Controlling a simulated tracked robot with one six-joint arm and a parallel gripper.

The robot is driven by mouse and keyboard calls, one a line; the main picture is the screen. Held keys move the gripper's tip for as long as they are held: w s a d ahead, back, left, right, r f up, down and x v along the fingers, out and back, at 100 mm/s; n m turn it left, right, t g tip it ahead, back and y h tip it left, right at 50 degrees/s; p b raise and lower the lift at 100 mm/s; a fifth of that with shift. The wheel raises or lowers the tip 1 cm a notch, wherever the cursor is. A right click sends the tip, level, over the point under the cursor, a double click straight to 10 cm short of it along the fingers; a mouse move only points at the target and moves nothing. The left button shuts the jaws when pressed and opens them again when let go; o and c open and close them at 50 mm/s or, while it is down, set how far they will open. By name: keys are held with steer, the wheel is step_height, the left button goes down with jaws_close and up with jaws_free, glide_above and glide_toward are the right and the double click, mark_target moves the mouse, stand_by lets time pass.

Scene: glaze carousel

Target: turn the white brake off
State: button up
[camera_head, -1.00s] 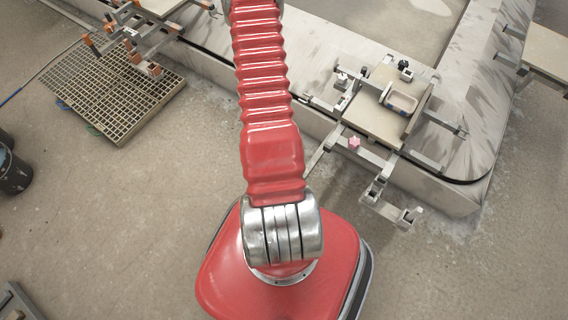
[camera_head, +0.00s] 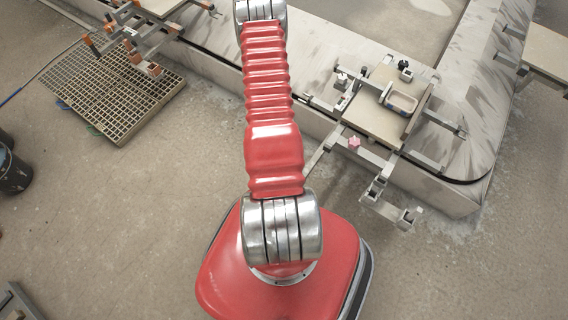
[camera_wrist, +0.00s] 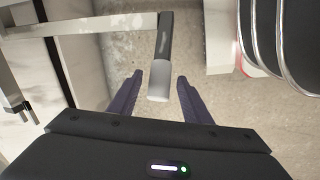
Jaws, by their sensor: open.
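The white brake appears in the wrist view as a white cylindrical grip (camera_wrist: 160,82) on the end of a dark grey lever (camera_wrist: 165,37). The lever joins a pale metal bar coming from the left. My gripper (camera_wrist: 160,75) is open, with one dark finger on each side of the white grip in the picture. I see no contact, and cannot tell whether the grip lies between the fingers in depth. My gripper is out of the head view, where my arm leaves at the top edge.
In the head view, a carousel track (camera_head: 320,45) runs along the back and right. A carrier board (camera_head: 372,112) holds a small tray (camera_head: 401,102); a pink knob (camera_head: 354,143) is in front. A floor grating (camera_head: 118,95) lies at left. The front floor is mostly clear.

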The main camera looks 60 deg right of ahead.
steer(key=shift+s+d+f, duration=0.1)
steer(key=shift+d+f, duration=0.05)
steer(key=shift+f, duration=0.75)
steer(key=shift+s+d+f, duration=0.1)
steer(key=shift+d+f, duration=0.1)
steer(key=shift+f, duration=0.7)
steer(key=shift+d+f, duration=0.15)
steer(key=shift+f, duration=0.75)
jaws_close()
